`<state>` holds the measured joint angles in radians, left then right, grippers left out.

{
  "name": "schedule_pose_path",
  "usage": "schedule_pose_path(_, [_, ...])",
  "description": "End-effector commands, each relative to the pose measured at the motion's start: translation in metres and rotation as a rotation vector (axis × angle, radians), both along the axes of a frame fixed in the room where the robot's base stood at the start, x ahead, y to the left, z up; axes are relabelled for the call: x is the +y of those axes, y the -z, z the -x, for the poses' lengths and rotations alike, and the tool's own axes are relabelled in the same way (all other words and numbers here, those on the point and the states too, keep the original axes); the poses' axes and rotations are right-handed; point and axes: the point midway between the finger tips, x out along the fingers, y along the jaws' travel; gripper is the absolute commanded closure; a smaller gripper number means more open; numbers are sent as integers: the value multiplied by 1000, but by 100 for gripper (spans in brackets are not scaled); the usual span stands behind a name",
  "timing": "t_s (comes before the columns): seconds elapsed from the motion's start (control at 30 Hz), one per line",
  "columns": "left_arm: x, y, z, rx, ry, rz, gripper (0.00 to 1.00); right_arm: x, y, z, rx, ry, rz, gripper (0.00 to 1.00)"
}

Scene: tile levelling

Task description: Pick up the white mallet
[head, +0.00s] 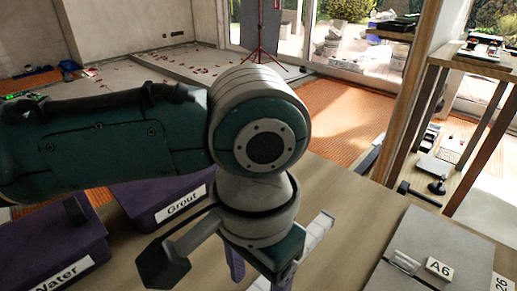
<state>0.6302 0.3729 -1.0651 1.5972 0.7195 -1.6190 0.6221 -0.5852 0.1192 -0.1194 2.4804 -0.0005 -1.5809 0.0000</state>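My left gripper (262,272) hangs down at the bottom middle of the head view, over the wooden table. Its fingertips are cut off or hidden by the wrist, so I cannot tell whether it is open or shut. A partly hidden white object (319,230) lies just right of the wrist. It may be the white mallet, but its shape is too covered to be sure. I cannot tell whether the gripper touches it. My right gripper is not in view.
Purple containers labelled Grout (181,205) and Water (68,273) stand at left. A grey case (440,245) with an A6 label lies at right. A wooden shelf (436,60) stands behind it. The table (345,215) is bare between the wrist and the case.

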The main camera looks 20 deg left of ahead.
Motion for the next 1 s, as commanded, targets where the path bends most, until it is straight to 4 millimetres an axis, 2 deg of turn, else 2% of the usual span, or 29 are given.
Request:
schedule_pose_path(0.1, [-1,24,-3,2,-1,-2,35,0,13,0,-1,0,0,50])
schedule_pose_path(0.2, [0,38,-3,2,-1,-2,35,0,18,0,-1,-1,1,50])
schedule_pose_path(0.3, [0,44,-3,0,1,-1,35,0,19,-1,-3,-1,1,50])
schedule_pose_path(0.53, [0,44,-3,0,1,-1,35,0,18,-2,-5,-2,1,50])
schedule_pose_path(1.0, [0,44,-3,-1,1,-1,87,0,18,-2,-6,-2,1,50])
